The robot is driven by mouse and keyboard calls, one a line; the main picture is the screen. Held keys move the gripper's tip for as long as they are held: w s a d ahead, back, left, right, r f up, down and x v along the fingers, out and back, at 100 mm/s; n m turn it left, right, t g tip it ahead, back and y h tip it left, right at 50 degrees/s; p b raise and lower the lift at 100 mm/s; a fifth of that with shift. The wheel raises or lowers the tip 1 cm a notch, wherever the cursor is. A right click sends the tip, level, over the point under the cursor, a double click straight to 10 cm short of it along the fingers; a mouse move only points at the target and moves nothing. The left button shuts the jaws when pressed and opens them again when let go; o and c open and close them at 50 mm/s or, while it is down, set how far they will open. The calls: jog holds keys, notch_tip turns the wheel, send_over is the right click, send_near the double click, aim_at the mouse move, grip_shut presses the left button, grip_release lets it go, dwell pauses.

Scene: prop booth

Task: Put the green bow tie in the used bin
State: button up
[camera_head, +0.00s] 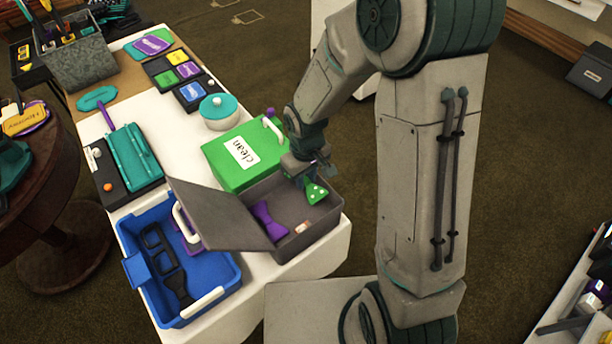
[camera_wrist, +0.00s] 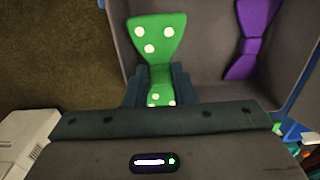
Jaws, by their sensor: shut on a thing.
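The green bow tie with white dots (camera_head: 317,194) is between the fingers of my gripper (camera_head: 307,178). In the wrist view, my gripper (camera_wrist: 158,86) is shut on one end of the bow tie (camera_wrist: 157,38), whose other end points away from me. The bow tie is over the open grey bin (camera_head: 326,222), near its right side; I cannot tell whether it touches the bin floor. A purple bow tie (camera_head: 268,222) lies in this bin and also shows in the wrist view (camera_wrist: 252,40). I cannot read any "used" label.
The grey lid (camera_head: 222,213) stands open to the left. A shut green box marked "clean" (camera_head: 225,170) is behind the bin. A blue crate (camera_head: 210,268) with dark items is at left. A teal-lidded white pot (camera_head: 218,115) stands further back.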

aim_at(306, 181)
jog(key=o, duration=0.7)
jog(key=shift+r+p, duration=0.55)
jog(key=shift+r, duration=0.05)
notch_tip(306, 181, up, 12)
jog(key=s+d+r+m+t, duration=0.1)
jog(key=s+d+r+m, duration=0.1)
jog(key=s+d, duration=0.2)
jog(key=s+d+r+m+t, duration=0.1)
jog(key=s+d+r+m, duration=0.1)
jog(key=s+d+r, duration=0.1)
jog(key=s+d+r+m+t, duration=0.1)
jog(key=s+d+r+m, duration=0.1)
jog(key=s+d, duration=0.3)
jog(key=shift+s+r+m, duration=0.4)
jog(key=shift+s+r, duration=0.05)
jog(key=shift+r, duration=0.3)
